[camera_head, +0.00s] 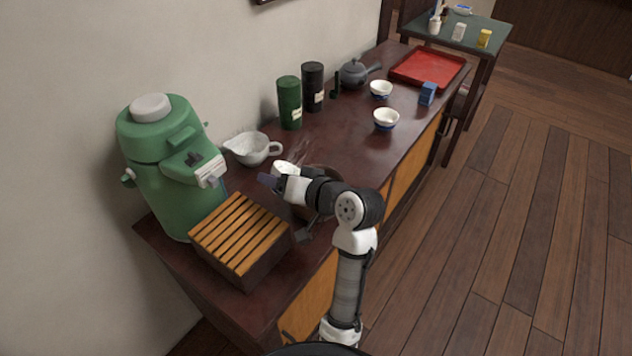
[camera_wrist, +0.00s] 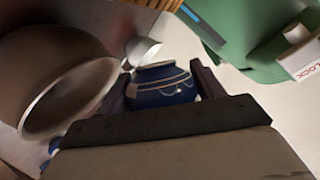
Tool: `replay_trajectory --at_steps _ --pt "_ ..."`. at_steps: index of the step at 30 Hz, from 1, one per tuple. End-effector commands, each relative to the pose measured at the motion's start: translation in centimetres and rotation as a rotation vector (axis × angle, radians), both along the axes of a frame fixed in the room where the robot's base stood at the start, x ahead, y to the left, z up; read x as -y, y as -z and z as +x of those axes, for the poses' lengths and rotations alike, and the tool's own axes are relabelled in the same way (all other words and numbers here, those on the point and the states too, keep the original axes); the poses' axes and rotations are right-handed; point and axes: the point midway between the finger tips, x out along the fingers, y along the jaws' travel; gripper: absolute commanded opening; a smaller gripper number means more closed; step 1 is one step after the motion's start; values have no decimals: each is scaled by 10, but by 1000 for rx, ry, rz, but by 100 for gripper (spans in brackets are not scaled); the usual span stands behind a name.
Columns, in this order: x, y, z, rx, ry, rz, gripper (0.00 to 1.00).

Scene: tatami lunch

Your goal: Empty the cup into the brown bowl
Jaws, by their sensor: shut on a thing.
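In the wrist view, my gripper (camera_wrist: 163,92) is shut on the cup (camera_wrist: 160,83), which is dark blue with pale bands. The brown bowl (camera_wrist: 96,75) is close beside the cup, to its left in this view. In the head view, my gripper (camera_head: 271,182) is above the counter, between the slatted box and the white pitcher. My arm covers much of the bowl (camera_head: 325,172) there. The cup is hard to make out in the head view. I cannot see what is inside the cup.
The green air pot (camera_head: 160,165) and slatted wooden box (camera_head: 240,236) stand close on the left. The white pitcher (camera_head: 251,148) is behind my gripper. Green (camera_head: 290,103) and black (camera_head: 313,88) canisters line the wall. Small bowls (camera_head: 386,119) and a red tray (camera_head: 430,67) are farther along.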

Motion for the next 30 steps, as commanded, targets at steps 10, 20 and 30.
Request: replay_trajectory --at_steps 10,20,30 --pt "5 -4 2 -44 1 55 36" --pt "11 -5 4 -62 1 77 36" --pt "17 -8 5 -84 1 106 36"
